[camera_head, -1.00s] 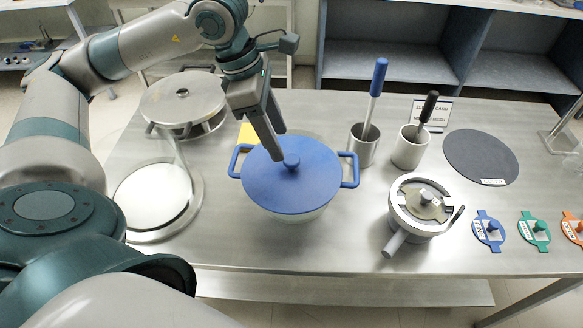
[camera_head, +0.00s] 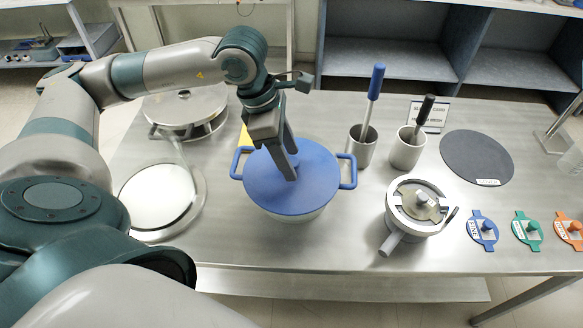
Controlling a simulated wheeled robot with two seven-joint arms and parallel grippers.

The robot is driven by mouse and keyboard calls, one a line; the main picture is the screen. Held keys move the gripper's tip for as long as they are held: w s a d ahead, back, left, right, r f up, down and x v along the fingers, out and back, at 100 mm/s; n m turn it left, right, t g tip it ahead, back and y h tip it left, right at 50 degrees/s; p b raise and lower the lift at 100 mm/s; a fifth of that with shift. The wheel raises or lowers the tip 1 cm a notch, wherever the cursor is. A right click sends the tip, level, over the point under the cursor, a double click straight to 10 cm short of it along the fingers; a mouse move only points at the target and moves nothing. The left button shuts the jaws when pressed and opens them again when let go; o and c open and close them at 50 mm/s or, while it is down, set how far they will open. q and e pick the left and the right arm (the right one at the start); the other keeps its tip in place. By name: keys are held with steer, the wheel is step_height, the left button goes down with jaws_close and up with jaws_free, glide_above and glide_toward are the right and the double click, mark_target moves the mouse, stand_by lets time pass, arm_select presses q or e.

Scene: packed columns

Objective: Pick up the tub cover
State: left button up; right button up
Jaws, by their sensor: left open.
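The blue tub cover (camera_head: 310,190) is a round lid lying flat on a tub near the middle of the steel table. The tub (camera_head: 308,216) shows only as a pale rim below the cover, with a blue handle at each side. My left gripper (camera_head: 289,174) points down over the cover, its fingers at the centre knob. The fingers hide most of the knob, and I cannot tell whether they touch it. The left gripper is open. My right gripper is not in view.
Two metal cups (camera_head: 361,147) (camera_head: 407,150) with handled tools stand behind right. A metal pot-like device (camera_head: 414,212) stands to the right. A round glass-like plate (camera_head: 160,196) lies left, and a round metal lidded unit (camera_head: 186,106) stands behind it. Small coloured covers (camera_head: 482,231) lie at the right.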

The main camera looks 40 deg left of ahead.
arm_select(q)
steer(key=shift+c, duration=0.4)
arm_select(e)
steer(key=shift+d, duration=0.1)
arm_select(q)
jaws_close()
steer(key=shift+r, duration=0.1)
